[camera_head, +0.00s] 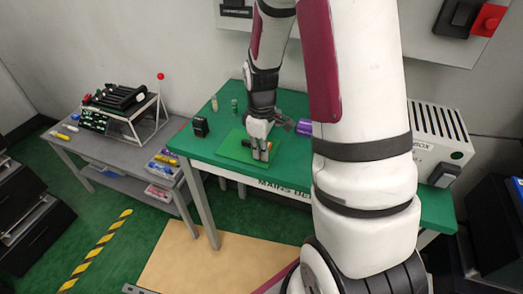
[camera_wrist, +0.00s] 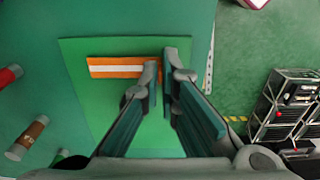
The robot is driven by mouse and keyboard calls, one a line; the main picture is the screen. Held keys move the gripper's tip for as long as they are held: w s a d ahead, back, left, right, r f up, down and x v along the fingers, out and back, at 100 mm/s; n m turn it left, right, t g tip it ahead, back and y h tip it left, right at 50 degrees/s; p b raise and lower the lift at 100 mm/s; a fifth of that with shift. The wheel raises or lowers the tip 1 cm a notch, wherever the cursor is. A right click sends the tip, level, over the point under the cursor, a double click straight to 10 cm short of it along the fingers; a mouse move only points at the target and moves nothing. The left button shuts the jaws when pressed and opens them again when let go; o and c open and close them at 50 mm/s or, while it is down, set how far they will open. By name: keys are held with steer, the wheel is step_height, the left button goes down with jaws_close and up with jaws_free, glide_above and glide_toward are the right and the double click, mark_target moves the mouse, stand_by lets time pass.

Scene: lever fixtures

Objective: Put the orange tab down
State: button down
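The orange tab (camera_wrist: 115,68) is a flat bar with a white stripe. In the wrist view it lies crosswise over the far part of a light green plate (camera_wrist: 80,50). My gripper (camera_wrist: 162,66) is at the tab's right end; its left finger hides part of the tab. In the head view my gripper (camera_head: 261,153) points down over the plate (camera_head: 232,150) on the green bench, and the tab is mostly hidden there.
The green bench (camera_head: 210,150) also carries a small black block (camera_head: 200,127), small cylinders and a purple item (camera_head: 304,127). A grey switch box (camera_head: 435,135) stands at the right. A grey table (camera_head: 120,148) with a rack is at the left. In the wrist view, cylinders (camera_wrist: 27,138) lie left of the plate.

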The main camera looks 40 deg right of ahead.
steer(key=shift+f, duration=0.15)
steer(key=c, duration=1.8)
jaws_free()
step_height(320, 180, up, 12)
steer(key=f, duration=0.1)
steer(key=s+a+r+m+t, duration=0.2)
steer(key=s+a+r+m, duration=0.1)
steer(key=s+a+r, duration=0.65)
steer(key=s+a+r+m+t, duration=0.1)
steer(key=s+a+r+m, duration=0.1)
steer(key=s, duration=0.3)
steer(key=s+a+r+m+t, duration=0.1)
steer(key=s+r, duration=0.1)
steer(key=s, duration=0.3)
steer(key=shift+a+r+m, duration=0.3)
steer(key=shift+a+m, duration=0.05)
steer(key=shift+m, duration=0.05)
